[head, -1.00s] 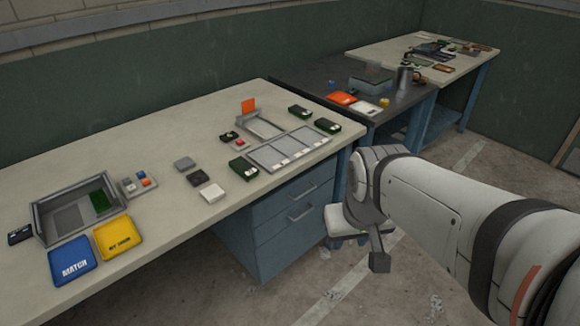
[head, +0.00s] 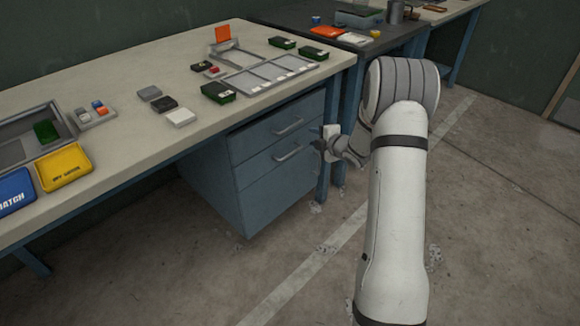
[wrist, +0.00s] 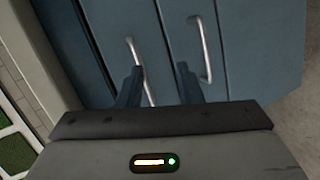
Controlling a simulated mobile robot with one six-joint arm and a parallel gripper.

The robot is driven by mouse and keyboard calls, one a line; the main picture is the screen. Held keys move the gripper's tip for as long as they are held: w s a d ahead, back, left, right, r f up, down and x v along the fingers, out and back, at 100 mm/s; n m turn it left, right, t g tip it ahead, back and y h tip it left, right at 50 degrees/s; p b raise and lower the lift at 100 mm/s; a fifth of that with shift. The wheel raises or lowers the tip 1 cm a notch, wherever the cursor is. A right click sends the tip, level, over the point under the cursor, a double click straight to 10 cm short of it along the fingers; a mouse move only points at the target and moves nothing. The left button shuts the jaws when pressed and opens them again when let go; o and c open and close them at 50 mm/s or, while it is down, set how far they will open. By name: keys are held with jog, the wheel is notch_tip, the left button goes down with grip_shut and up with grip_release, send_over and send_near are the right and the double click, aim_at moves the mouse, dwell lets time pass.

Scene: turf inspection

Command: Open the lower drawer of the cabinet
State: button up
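The blue cabinet (head: 260,190) stands under the near table. Its lower drawer (head: 285,185) is closed and has a silver bar handle (head: 287,152). The upper drawer (head: 270,135) is also closed, with its own handle (head: 289,124). My gripper (head: 319,145) is just right of the drawer fronts in the head view. In the wrist view its two dark fingers (wrist: 158,75) are apart with nothing held. There, the upper handle (wrist: 131,45) is partly behind the left finger. The lower handle (wrist: 203,50) lies right of the right finger.
The tabletop (head: 120,125) holds trays, a grey bin and several small boxes. A blue table leg (head: 352,110) stands close to my arm, right of the cabinet. The concrete floor (head: 300,285) in front is clear apart from small debris.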

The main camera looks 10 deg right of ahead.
notch_tip(320, 180, down, 10)
jog(key=a+n+y+b, duration=0.2)
jog(key=n+y+b, duration=0.1)
jog(key=n+y, duration=0.1)
jog(key=x, duration=0.7)
jog(key=shift+b, duration=0.35)
jog(key=shift+w+f, duration=0.1)
grip_shut()
